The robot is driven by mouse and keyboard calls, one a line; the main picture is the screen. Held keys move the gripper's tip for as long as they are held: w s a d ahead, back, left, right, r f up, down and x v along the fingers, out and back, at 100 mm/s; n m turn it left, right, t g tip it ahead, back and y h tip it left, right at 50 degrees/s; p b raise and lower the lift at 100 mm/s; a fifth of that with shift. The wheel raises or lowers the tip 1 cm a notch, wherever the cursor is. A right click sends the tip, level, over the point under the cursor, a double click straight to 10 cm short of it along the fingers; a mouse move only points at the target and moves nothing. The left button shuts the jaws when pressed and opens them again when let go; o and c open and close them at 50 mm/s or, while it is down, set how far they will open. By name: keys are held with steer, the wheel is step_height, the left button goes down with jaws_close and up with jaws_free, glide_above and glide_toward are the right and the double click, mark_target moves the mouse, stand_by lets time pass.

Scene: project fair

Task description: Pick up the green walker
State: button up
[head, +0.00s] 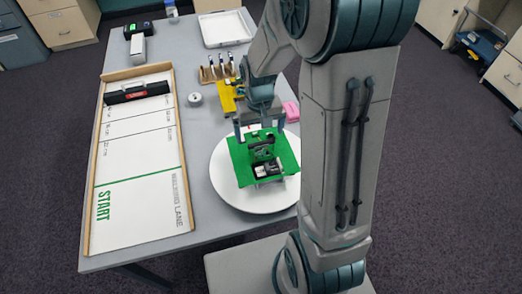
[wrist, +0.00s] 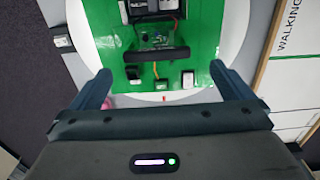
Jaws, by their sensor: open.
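The green walker (head: 239,158) stands on a round white board (head: 225,190) on the table. It has a flat green plate with a black bar and small electronic parts on it. In the wrist view the green plate (wrist: 204,50) fills the upper middle, with the black bar (wrist: 155,54) across it. My gripper (head: 259,136) is over the far part of the walker, pointing down. In the wrist view my gripper (wrist: 161,82) is open, its two fingers apart near the plate's left and right edges. Whether the fingers touch the plate, I cannot tell.
A white walking lane (head: 140,165) with wooden rims lies at the left, with a black bar-shaped thing (head: 138,92) across its far end. A yellow object (head: 227,97), a tool rack (head: 216,72), a tape roll (head: 196,99) and a pink block (head: 291,111) lie nearby. A white tray (head: 224,29) is at the back.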

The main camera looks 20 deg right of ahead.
mark_target(261, 143)
steer(key=shift+s+d+f+p, duration=0.15)
steer(key=shift+f+p, duration=0.1)
steer(key=shift+f, duration=1.1)
steer(key=shift+s+d+f+p, duration=0.1)
steer(key=shift+f+p, duration=0.15)
steer(key=shift+f, duration=1.1)
steer(key=c, duration=1.1)
